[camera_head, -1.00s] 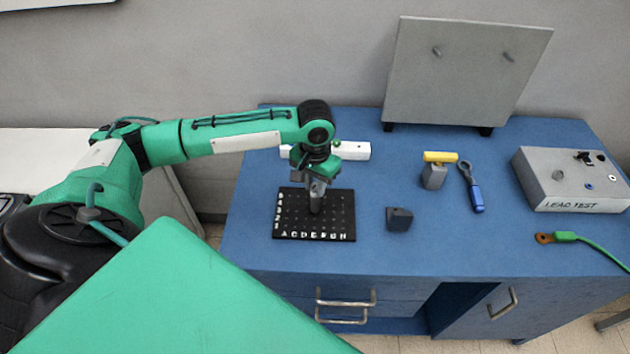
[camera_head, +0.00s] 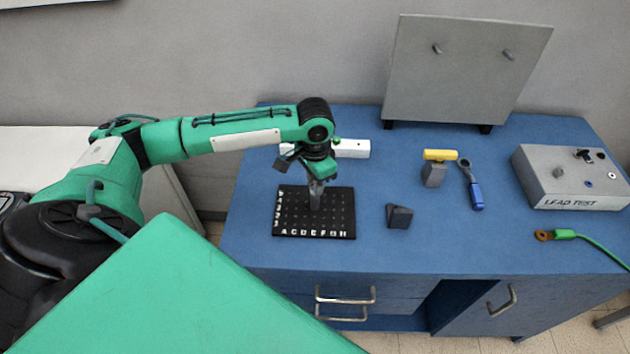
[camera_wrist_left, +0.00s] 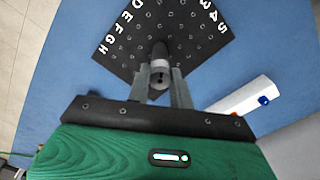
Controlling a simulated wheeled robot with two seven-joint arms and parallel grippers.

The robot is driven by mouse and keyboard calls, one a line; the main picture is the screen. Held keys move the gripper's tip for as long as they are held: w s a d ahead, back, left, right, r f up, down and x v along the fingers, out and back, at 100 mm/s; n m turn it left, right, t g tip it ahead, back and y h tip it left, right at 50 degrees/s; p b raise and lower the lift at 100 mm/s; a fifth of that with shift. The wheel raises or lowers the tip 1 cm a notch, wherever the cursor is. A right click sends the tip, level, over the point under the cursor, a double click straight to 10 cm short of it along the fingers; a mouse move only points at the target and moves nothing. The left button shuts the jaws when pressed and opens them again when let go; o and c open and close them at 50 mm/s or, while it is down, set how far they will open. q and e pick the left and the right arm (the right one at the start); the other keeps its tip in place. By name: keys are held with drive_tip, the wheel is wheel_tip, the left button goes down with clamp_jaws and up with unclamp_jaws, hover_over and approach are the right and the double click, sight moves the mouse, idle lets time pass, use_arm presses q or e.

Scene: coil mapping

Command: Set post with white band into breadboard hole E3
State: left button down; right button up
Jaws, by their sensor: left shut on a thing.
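My left gripper (camera_head: 316,192) points down over the black breadboard (camera_head: 346,222), which has white letters along its front edge. In the left wrist view, the two grey fingers (camera_wrist_left: 160,88) are shut on a dark post (camera_wrist_left: 160,50) with a pale band near the fingertips. The post stands roughly upright over the middle of the breadboard (camera_wrist_left: 118,60). Its lower end is hidden, so I cannot tell whether it is in a hole or which one. Hole E3 cannot be singled out. My right gripper is not in view.
Behind the breadboard lies a white block (camera_head: 352,149) with a blue peg (camera_wrist_left: 263,100). To the right are a dark block (camera_head: 399,216), a yellow-topped grey piece (camera_head: 434,174), a blue-handled tool (camera_head: 477,195) and a grey test box (camera_head: 570,180). Blue tabletop between them is clear.

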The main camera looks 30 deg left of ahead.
use_arm(q)
drive_tip(key=shift+s, duration=0.1)
drive_tip(key=c, duration=1.2)
unclamp_jaws()
drive_tip(key=shift+o, duration=0.2)
wheel_tip(320, 180, up, 14)
drive_tip(key=b, duration=0.2)
drive_tip(key=shift+f, duration=0.15)
